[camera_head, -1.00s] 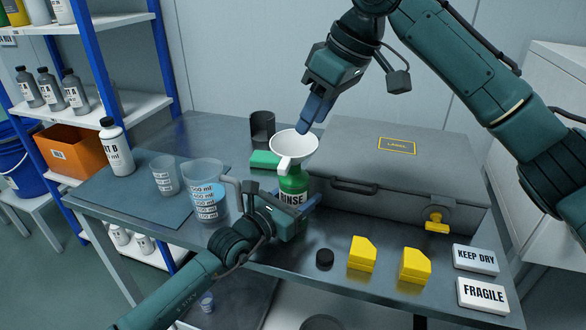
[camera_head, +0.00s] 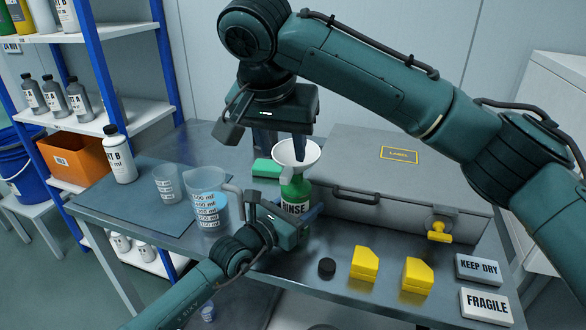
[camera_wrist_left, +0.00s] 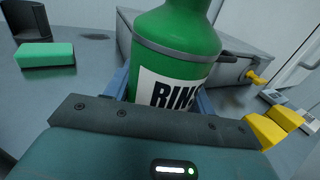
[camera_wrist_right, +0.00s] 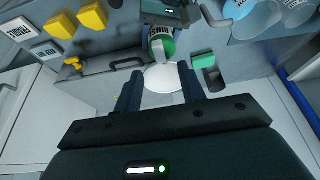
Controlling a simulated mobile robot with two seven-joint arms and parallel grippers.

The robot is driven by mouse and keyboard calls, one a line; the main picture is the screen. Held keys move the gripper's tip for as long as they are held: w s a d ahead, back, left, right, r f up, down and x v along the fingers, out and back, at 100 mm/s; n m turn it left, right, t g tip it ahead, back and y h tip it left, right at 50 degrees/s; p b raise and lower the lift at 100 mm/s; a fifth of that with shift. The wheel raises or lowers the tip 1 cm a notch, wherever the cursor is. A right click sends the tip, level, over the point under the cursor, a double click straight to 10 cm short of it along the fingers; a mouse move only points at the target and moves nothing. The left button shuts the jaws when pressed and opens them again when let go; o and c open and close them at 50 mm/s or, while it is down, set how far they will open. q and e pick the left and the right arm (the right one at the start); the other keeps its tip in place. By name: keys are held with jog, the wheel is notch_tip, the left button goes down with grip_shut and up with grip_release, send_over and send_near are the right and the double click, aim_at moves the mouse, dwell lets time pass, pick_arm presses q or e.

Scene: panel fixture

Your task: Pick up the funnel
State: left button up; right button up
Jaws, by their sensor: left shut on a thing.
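The white funnel (camera_head: 300,154) sits wide end up at the top of the green RINSE bottle (camera_head: 296,190), which stands upright on the bench. My left gripper (camera_head: 298,217) is shut on the bottle's body; its fingers show on both sides of the label in the left wrist view (camera_wrist_left: 165,92). My right gripper (camera_head: 281,146) is by the funnel's upper left side, pointing down. In the right wrist view its fingers are open, with the funnel (camera_wrist_right: 162,78) seen in the gap; I cannot tell whether they touch it. The funnel's spout is hidden.
A grey case (camera_head: 400,190) stands close on the right. A measuring jug (camera_head: 208,200) and a beaker (camera_head: 168,184) are left. A green sponge (camera_head: 265,168) and a dark cup (camera_wrist_right: 214,80) lie behind. Yellow blocks (camera_head: 365,262) and a black cap (camera_head: 327,266) are in front.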

aim_at(290, 179)
jog(key=x, duration=1)
jog(key=shift+c, duration=0.6)
grip_shut()
